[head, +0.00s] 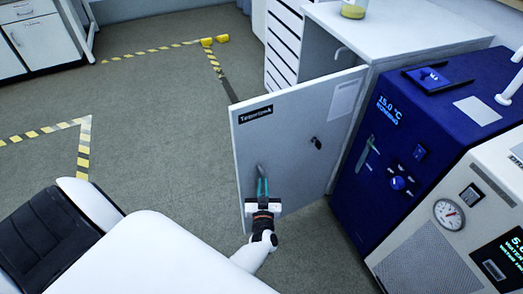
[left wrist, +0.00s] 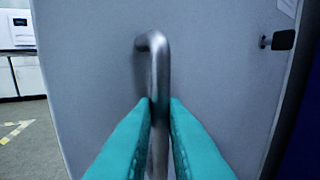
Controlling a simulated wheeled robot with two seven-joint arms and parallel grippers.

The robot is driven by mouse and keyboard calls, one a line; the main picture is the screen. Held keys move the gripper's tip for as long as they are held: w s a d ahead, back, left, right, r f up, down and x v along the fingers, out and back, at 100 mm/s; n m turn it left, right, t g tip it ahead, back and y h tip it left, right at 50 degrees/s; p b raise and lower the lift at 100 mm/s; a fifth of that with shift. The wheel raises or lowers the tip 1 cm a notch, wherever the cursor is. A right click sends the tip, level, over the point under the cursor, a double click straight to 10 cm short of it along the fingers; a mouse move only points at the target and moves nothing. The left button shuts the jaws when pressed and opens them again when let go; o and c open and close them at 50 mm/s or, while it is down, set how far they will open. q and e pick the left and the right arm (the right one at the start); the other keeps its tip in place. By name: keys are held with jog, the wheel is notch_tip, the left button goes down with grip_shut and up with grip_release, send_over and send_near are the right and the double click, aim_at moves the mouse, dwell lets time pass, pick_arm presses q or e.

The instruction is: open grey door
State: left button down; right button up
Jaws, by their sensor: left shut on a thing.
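The grey door (head: 285,140) stands swung out from its cabinet (head: 385,28), with a dark gap between door and cabinet body. A label strip and a pale paper sheet are on its face. It also fills much of the left wrist view (left wrist: 225,75). My left gripper (head: 262,182) is in front of the door's lower left part. Its teal fingers are shut on the metal bar handle (left wrist: 158,60), one finger on each side. The handle's lower part is partly hidden between the fingers. A small dark knob (left wrist: 283,40) sits to the right of the handle. My right gripper is not in view.
A blue machine (head: 430,120) stands close to the right of the door, with a beige machine (head: 450,230) nearer to me. A jar with yellowish contents (head: 354,8) is on the cabinet top. Open floor (head: 150,130) with yellow-black tape lies to the left.

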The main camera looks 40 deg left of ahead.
pick_arm(q)
jog(key=shift+w+d+r+h, duration=0.25)
jog(key=shift+w+d+h, duration=0.05)
jog(key=shift+w+d, duration=0.3)
jog(key=c, duration=1.8)
grip_release()
jog(key=o, duration=0.3)
jog(key=shift+w+d+f, duration=0.1)
jog(key=shift+w+d, duration=0.05)
jog(key=shift+w, duration=0.05)
jog(key=shift+s+a+f, duration=0.1)
jog(key=shift+s+a, duration=0.15)
jog(key=shift+a, duration=0.05)
jog(key=shift+s, duration=0.1)
